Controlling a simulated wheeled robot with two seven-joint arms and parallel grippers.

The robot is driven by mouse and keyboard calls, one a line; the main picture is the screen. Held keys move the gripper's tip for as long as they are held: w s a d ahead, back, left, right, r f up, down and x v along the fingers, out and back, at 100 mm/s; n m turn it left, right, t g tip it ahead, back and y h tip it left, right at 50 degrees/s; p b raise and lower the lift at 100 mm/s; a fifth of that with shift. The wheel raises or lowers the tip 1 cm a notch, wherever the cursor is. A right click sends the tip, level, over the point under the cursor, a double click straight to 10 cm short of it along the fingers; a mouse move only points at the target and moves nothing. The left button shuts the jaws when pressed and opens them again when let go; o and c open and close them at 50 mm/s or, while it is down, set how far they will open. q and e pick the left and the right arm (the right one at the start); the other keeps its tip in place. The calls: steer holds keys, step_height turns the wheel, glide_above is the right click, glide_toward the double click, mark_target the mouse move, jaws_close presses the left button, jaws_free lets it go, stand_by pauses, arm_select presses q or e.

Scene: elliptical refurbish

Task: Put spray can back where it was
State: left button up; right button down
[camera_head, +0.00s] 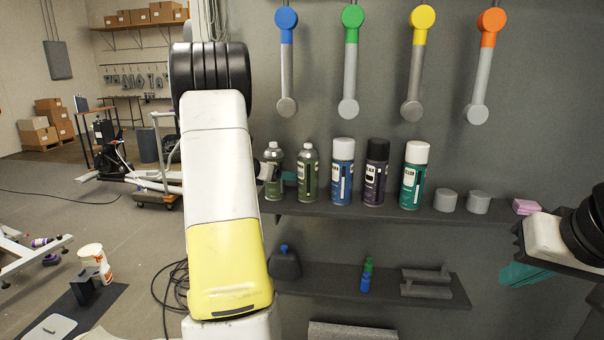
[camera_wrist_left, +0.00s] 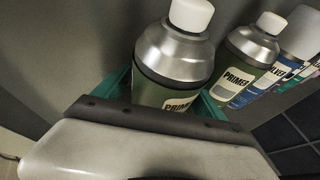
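Two green spray cans with silver tops and white caps stand at the left end of the upper shelf. The leftmost can (camera_head: 274,174) is upright, and it also shows in the left wrist view (camera_wrist_left: 176,60) with a PRIMER label. My left gripper (camera_wrist_left: 170,98) has its teal fingers on either side of this can. Whether they press on it is hidden. The second green can (camera_head: 308,172) stands just right of it, also labelled PRIMER in the left wrist view (camera_wrist_left: 248,58). My right gripper (camera_head: 524,274) hangs at the right, away from the cans, with its finger gap not clear.
Blue (camera_head: 342,172), dark purple (camera_head: 376,172) and teal (camera_head: 413,176) cans continue the row, then two grey cylinders (camera_head: 462,202) and pink blocks (camera_head: 525,207). A lower shelf (camera_head: 325,288) holds a dark flask (camera_head: 285,264) and small bottles (camera_head: 366,275). Coloured-ended arms hang above.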

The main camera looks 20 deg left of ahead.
arm_select(q)
steer(key=shift+r, duration=0.1)
steer(key=shift+s+r, duration=0.15)
steer(key=shift+r, duration=0.05)
steer(key=v, duration=1.1)
steer(key=s+d+r+m+g+h, duration=0.1)
steer(key=s+d+m+g, duration=0.15)
steer(key=d+m, duration=0.4)
steer(key=s+d+r+m+g+h, duration=0.15)
steer(key=s+d+m, duration=0.25)
steer(key=d, duration=0.5)
steer(key=s+d+r+m+g+h, duration=0.1)
steer(key=s+d+m, duration=0.35)
steer(key=d, duration=0.25)
steer(key=s+d+f+m+g+y, duration=0.1)
steer(key=s+d+m+y, duration=0.1)
steer(key=s+m, duration=0.5)
steer(key=s+d+f+m+y, duration=0.1)
steer(key=s+d+m, duration=0.4)
steer(key=m, duration=0.7)
steer(key=shift+s+f+g+y, duration=0.4)
steer(key=shift+s+y, duration=0.25)
steer(key=shift+s, duration=0.75)
steer(key=shift+d, duration=0.1)
